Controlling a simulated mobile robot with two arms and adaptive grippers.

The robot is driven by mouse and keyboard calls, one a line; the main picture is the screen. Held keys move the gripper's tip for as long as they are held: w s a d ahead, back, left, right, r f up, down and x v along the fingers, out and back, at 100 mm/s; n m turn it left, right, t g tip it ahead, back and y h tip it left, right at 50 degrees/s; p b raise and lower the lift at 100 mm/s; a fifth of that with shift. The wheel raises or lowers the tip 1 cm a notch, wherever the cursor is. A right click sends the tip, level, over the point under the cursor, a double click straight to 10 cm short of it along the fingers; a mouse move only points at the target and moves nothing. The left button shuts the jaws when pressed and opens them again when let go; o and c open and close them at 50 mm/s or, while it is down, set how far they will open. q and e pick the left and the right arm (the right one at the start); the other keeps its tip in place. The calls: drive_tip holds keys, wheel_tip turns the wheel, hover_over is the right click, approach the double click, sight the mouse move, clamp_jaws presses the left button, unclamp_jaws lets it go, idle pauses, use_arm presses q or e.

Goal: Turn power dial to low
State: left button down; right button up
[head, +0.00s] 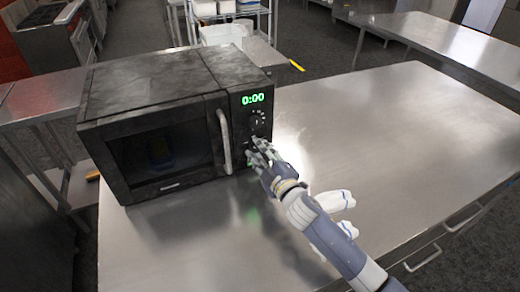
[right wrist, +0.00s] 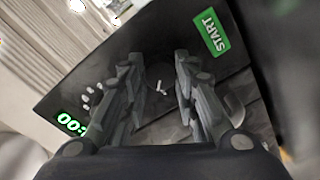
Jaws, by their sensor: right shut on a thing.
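The black microwave (head: 165,140) stands on the steel table, its green display (head: 253,98) reading 0:00. An upper dial (head: 257,118) with pale marks is uncovered below the display. My right gripper (head: 260,150) is at the control panel below that dial. In the right wrist view my right gripper (right wrist: 155,95) has its fingers on both sides of a dark round dial with a white pointer (right wrist: 161,87), shut on it. Its labels are hidden or too small to read, so the setting cannot be told. My left gripper is out of view.
A green START button (right wrist: 210,33) is close to the fingers. The microwave's handle (head: 224,142) is just left of the control panel. A white cloth-like thing (head: 335,201) lies beside my right forearm. The steel table (head: 420,120) is clear to the right.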

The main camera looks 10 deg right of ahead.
drive_tip(key=shift+n+p, duration=0.4)
drive_tip(key=shift+n, duration=1.2)
drive_tip(key=o, duration=1.1)
drive_tip(key=shift+c, duration=0.2)
drive_tip(key=shift+s, duration=0.15)
drive_tip(key=v, duration=1.1)
drive_tip(key=shift+s, duration=0.35)
